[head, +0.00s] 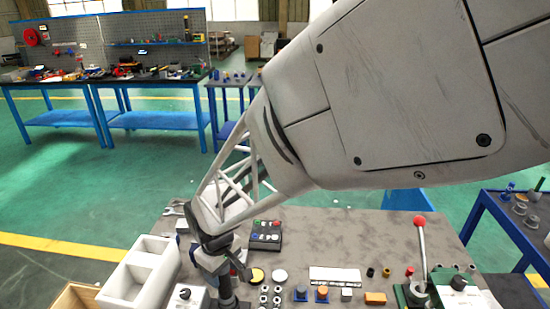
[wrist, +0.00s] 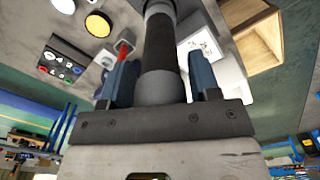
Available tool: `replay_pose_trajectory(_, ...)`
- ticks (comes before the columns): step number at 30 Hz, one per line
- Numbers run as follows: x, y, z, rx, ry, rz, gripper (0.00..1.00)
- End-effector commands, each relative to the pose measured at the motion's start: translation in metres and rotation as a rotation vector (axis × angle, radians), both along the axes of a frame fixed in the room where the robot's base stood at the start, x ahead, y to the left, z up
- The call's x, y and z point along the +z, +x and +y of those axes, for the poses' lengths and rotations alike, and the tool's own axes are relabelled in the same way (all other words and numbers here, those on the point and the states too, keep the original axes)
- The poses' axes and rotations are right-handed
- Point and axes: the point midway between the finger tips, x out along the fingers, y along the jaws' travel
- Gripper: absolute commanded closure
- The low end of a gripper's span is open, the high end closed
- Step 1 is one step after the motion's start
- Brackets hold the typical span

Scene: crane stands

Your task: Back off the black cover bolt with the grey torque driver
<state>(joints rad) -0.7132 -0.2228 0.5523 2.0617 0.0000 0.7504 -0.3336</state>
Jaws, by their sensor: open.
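A grey cylinder with a black grip section, which looks like the torque driver (wrist: 160,45), stands between my gripper's two blue fingers in the wrist view. My gripper (wrist: 163,70) is open, with a finger on either side of it and gaps showing. In the head view my gripper (head: 232,268) is low over the near left part of the table, and a dark upright cylinder (head: 227,292) shows under it. I cannot pick out the black cover bolt for certain; a white block with a black knob (head: 184,294) stands just left of the cylinder.
A white compartment tray (head: 128,290) and a wooden box (head: 72,298) lie left. A button box (head: 265,236), yellow disc (head: 257,275) and several small nuts are close by on the right. A red-knobbed lever (head: 420,222) rises further right. The table's back middle is clear.

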Motion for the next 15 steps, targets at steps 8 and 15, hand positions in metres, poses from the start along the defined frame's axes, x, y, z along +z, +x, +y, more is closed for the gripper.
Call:
replay_pose_trajectory(8,0.0003,0.0000,0.0000,0.000,0.000,0.000,0.67)
replay_pose_trajectory(15,0.0013,0.0005,0.0004,0.000,0.001,-0.002,0.97)
